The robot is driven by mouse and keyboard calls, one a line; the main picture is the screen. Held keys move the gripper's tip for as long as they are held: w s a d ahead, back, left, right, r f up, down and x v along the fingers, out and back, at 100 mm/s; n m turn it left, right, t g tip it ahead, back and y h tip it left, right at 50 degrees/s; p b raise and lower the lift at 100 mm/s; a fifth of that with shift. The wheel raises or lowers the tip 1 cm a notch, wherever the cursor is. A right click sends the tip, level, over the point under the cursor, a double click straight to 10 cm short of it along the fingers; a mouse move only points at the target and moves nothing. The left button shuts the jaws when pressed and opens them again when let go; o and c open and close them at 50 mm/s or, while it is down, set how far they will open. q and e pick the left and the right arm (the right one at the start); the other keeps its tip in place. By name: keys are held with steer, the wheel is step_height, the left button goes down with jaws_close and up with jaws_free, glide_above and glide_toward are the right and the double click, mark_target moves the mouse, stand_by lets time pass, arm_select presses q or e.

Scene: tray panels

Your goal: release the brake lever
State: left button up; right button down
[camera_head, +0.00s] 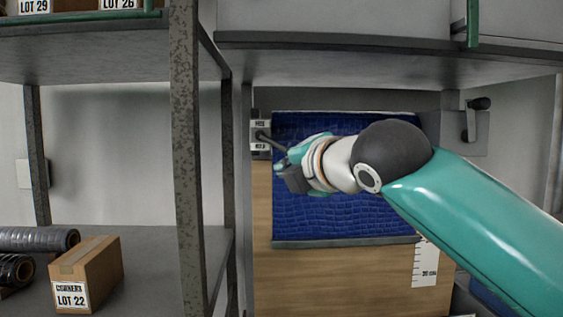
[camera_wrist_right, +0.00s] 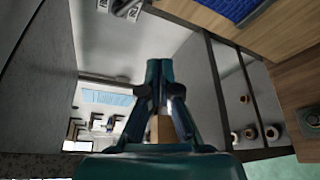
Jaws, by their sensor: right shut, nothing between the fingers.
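The lever (camera_head: 270,141) is a dark rod on a small grey plate (camera_head: 259,126) at the left edge of the blue panel. The plate has a white label above and one below, both too small to read surely. The rod slants down to the right, and its end is partly hidden by my right gripper (camera_head: 287,174). That gripper is just below and right of the plate. In the right wrist view its fingers (camera_wrist_right: 161,80) are together and empty, with the plate's labels (camera_wrist_right: 113,7) at the top edge. Contact with the rod cannot be told. My left gripper is not in view.
The blue textured panel (camera_head: 350,225) stands over a wooden board (camera_head: 330,275) behind my right arm. A dark crank (camera_head: 472,115) sits on a grey plate at the right. A shelf post (camera_head: 186,160) stands left; a carton (camera_head: 86,272) and dark rolls lie on the lower shelf.

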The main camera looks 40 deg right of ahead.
mark_target(276, 145)
steer(key=w+d+p, duration=0.4)
steer(key=w+d, duration=0.1)
steer(key=w, duration=0.3)
steer(key=shift+w, duration=0.15)
stand_by(0.4)
